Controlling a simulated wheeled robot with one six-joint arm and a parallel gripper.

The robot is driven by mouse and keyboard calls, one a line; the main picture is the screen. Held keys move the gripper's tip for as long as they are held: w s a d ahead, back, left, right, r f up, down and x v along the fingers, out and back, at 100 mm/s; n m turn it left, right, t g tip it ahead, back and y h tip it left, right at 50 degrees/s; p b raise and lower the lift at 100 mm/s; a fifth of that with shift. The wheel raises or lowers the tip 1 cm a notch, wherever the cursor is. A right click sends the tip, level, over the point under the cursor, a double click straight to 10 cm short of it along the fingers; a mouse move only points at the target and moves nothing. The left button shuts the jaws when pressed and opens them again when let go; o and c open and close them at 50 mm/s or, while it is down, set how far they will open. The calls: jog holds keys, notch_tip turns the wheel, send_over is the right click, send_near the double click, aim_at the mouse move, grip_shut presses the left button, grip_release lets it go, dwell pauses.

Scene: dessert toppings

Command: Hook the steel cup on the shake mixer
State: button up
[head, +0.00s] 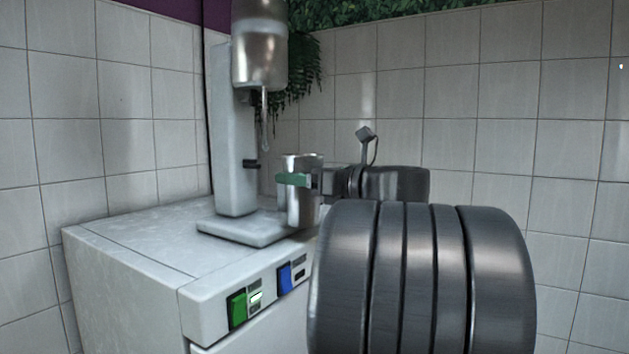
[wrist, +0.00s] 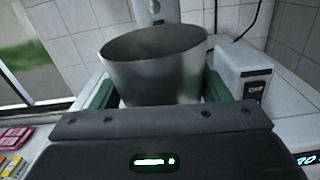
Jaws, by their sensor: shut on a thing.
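The steel cup (head: 302,208) is upright beside the shake mixer, at the right of its base in the head view. My gripper (head: 293,180) is shut on the cup, with a green finger across its upper wall. In the wrist view the cup (wrist: 155,68) stands between the two green fingers, its open rim facing up. The shake mixer (head: 232,130) is a pale upright stand with a steel motor head (head: 260,55) and a thin spindle hanging down. A small dark bracket (head: 252,164) sticks out of its column, left of the cup. The cup appears apart from it.
The mixer stands on a white counter unit (head: 140,245) with green and blue switches on its front. Tiled walls close off the back. In the wrist view a white box (wrist: 243,72) is right of the cup, and small coloured packs (wrist: 14,138) lie at lower left.

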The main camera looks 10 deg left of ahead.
aim_at(268, 147)
jog(key=x, duration=0.7)
jog(key=shift+b, duration=0.4)
jog(key=shift+r, duration=0.1)
dwell(0.5)
jog(key=shift+r+p, duration=0.7)
jog(key=shift+r, duration=0.8)
jog(key=shift+w+a+r+p, duration=0.1)
jog(key=shift+a+r+p, duration=0.1)
jog(key=shift+r+p, duration=0.9)
jog(key=shift+r, duration=0.1)
jog(key=shift+r, duration=0.1)
jog(key=shift+w+a+r+h+p, duration=0.1)
jog(key=shift+a+r+h+p, duration=0.2)
jog(key=shift+r+p, duration=0.75)
jog(key=shift+w+a+r+h+p, duration=0.1)
jog(key=shift+a+r+h+p, duration=0.15)
jog(key=shift+r+p, duration=0.75)
